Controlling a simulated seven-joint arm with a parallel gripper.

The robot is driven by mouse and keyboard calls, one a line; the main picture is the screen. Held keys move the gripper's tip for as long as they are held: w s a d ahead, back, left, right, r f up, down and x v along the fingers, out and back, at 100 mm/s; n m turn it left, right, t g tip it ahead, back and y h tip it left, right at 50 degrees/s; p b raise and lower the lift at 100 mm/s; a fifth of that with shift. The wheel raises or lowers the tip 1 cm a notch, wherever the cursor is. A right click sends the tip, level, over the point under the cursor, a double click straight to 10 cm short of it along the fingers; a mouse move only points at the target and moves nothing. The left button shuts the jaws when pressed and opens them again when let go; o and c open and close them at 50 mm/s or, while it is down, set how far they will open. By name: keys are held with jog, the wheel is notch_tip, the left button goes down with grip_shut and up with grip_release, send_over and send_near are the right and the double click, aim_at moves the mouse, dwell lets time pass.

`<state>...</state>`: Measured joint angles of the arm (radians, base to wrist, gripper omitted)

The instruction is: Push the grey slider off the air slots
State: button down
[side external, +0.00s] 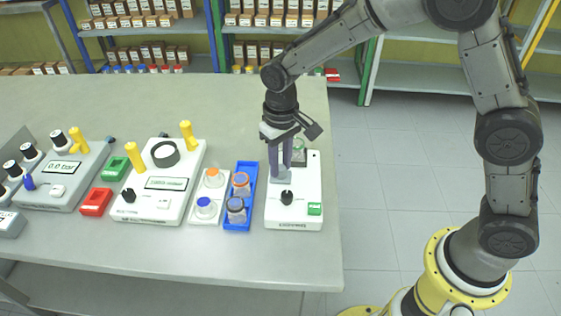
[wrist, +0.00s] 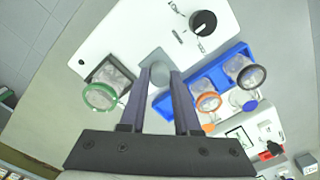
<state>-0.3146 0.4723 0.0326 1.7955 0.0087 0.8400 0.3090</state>
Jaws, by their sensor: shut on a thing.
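The air slots cannot be made out.
A green-ringed glass jar (wrist: 101,94) stands in a dark holder close beside my fingers. A blue tray (side external: 241,166) with orange-ringed and dark-ringed jars is left of the device. Other white devices (side external: 160,183) stand further left. The table behind is clear.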

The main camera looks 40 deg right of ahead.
aim_at(303, 179)
jog(key=shift+r, duration=0.1)
jog(key=shift+s+d, duration=1.9)
jog(key=shift+d, duration=0.05)
jog(key=c, duration=0.6)
grip_release()
notch_tip(303, 179, up, 14)
